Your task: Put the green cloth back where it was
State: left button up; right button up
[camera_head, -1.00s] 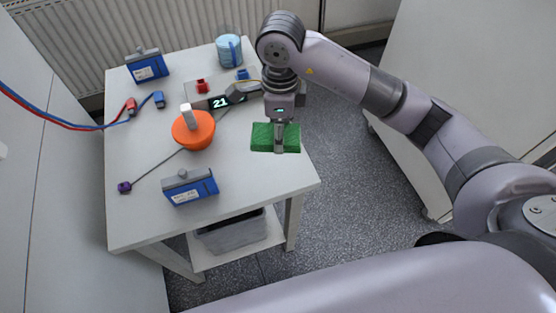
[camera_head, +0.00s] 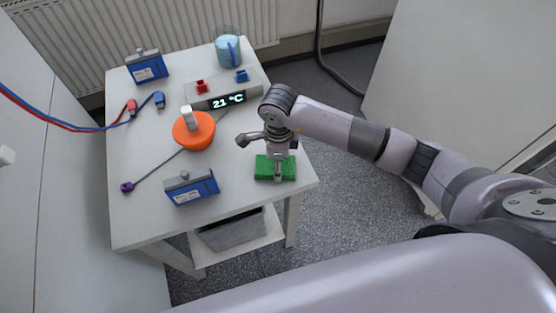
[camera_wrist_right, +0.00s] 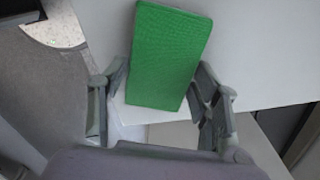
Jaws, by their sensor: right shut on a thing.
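The green cloth (camera_head: 262,168) is a folded rectangular block at the right front part of the white table. My right gripper (camera_head: 278,174) is above it, pointing down, and is shut on it. In the right wrist view the cloth (camera_wrist_right: 172,52) stands between the two fingers of my right gripper (camera_wrist_right: 160,92). I cannot tell whether the cloth touches the tabletop or is held just above it. My left gripper is not in view.
A grey bin (camera_head: 232,232) sits on the lower shelf.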

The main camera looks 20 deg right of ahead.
jog(key=o, duration=1)
jog(key=shift+o, duration=0.2)
notch_tip(320, 180, up, 12)
jog(key=b, duration=0.2)
